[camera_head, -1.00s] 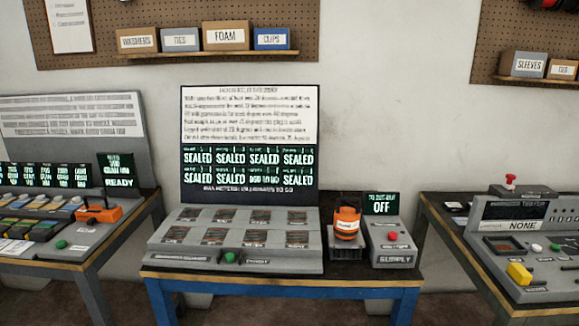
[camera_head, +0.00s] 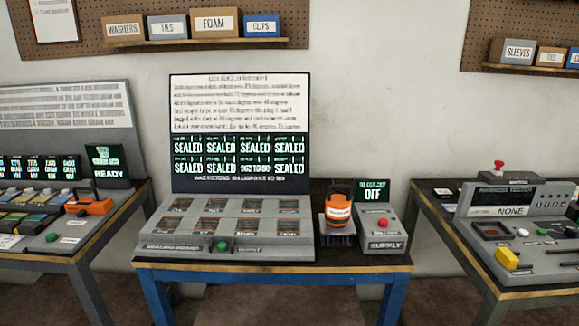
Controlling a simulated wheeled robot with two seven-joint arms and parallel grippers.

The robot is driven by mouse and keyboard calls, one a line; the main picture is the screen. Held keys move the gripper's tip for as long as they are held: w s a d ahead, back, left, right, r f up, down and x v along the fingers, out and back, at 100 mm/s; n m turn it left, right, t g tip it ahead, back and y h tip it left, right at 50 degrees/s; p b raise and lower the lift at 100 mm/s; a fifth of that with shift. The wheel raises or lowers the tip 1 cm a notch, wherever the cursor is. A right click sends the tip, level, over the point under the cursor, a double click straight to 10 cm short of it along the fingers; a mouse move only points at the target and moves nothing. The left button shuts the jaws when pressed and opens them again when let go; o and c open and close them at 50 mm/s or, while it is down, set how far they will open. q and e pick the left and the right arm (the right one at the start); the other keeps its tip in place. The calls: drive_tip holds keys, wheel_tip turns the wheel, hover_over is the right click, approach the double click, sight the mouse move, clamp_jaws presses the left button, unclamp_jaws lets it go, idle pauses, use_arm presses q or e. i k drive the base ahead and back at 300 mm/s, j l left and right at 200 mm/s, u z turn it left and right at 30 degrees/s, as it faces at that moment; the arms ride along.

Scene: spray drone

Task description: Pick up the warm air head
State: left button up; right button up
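The likely warm air head is an orange and black tool (camera_head: 338,211) that stands upright in a small grey holder (camera_head: 337,238) on the middle table. It sits between the sealing board (camera_head: 225,228) and the supply box (camera_head: 383,232). The small screen (camera_head: 373,192) above the supply box reads OFF. The board's upright screen (camera_head: 240,155) shows SEALED in most cells and a different reading in one lower cell. Neither of my grippers shows in the head view.
The blue-framed table (camera_head: 270,268) has a wooden front edge. A left bench (camera_head: 105,235) holds another orange tool (camera_head: 90,204). A right bench (camera_head: 480,280) holds a tester reading NONE (camera_head: 512,211) and a yellow block (camera_head: 507,258). Labelled boxes sit on shelves above.

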sight(338, 212)
drive_tip(key=i+j+z, duration=0.2)
drive_tip(key=i+j, duration=0.2)
drive_tip(key=i+j+z, duration=0.15)
drive_tip(key=i+j, duration=0.25)
drive_tip(key=i+j+z, duration=0.2)
drive_tip(key=i+j, duration=0.15)
drive_tip(key=j, duration=0.2)
